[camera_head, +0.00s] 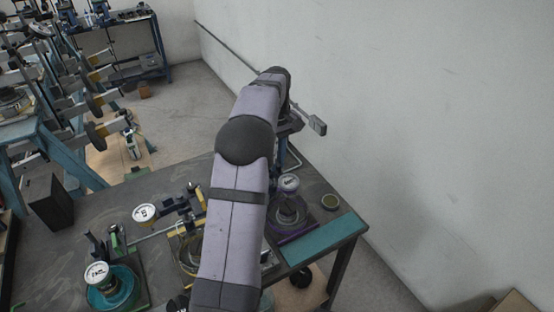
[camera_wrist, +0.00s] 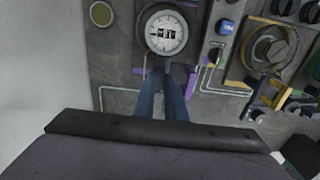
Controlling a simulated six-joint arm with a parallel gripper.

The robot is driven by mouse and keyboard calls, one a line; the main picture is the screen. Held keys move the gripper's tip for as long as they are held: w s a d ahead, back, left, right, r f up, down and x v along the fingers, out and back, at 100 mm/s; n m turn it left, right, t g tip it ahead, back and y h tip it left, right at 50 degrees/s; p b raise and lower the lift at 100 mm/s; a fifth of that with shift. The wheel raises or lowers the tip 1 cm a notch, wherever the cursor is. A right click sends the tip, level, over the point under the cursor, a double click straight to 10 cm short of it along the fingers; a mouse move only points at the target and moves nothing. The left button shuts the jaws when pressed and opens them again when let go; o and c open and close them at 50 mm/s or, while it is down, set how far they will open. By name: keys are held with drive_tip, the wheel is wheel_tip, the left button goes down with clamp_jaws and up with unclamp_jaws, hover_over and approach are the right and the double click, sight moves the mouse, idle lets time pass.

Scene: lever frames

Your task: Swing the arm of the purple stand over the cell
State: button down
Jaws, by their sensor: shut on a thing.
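The purple stand (camera_head: 295,231) is at the right end of the workbench, partly hidden behind my arm. Its white dial gauge (camera_head: 289,184) sits above a dark cell on the purple base. In the wrist view the dial (camera_wrist: 166,30) is just beyond my fingertips, and purple parts (camera_wrist: 191,82) of the stand show beside them. My gripper (camera_wrist: 163,76) has its two blue fingers close together, shut on the arm of the purple stand just below the dial. The held spot is mostly hidden by the fingers. I cannot tell exactly how the dial lines up with the cell.
A yellow stand with a dial (camera_head: 145,213) and a green stand with a dial (camera_head: 97,273) stand to the left on the bench. A small round dish (camera_head: 330,202) and a teal strip (camera_head: 325,242) lie near the right edge. A bare wall (camera_head: 430,120) is on the right.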

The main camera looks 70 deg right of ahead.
drive_tip(key=c, duration=1.8)
unclamp_jaws()
drive_tip(key=shift+r, duration=0.1)
drive_tip(key=shift+r+b, duration=0.6)
drive_tip(key=shift+r, duration=3)
